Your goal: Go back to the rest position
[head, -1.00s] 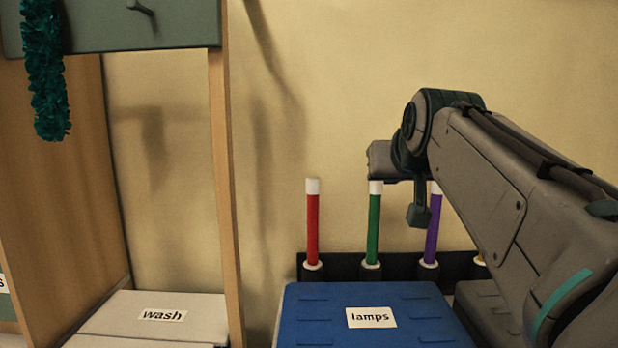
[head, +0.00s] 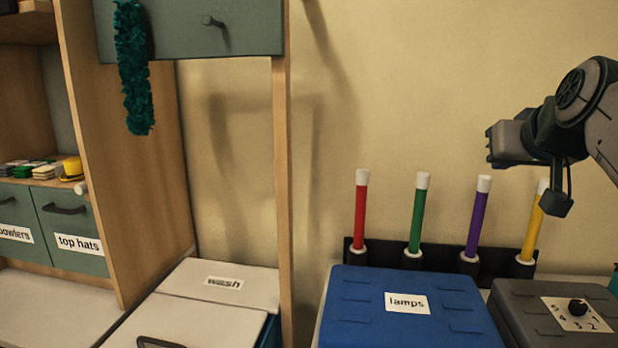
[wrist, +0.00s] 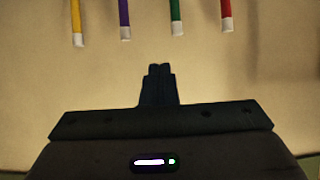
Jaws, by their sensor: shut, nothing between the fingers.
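My gripper (wrist: 160,72) shows in the wrist view with its fingers together and nothing between them. In the head view my gripper and wrist (head: 510,143) are at the upper right, raised in front of the wall, above and near the purple and yellow wands. The fingertips are hard to make out there. Nothing hangs from the gripper.
Red (head: 361,210), green (head: 417,213), purple (head: 477,217) and yellow (head: 532,228) wands stand in a black rack behind the blue lamps box (head: 455,295). A grey box with a dial (head: 530,318) is at right. A wooden post (head: 282,180) stands beside the wash bin (head: 215,270).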

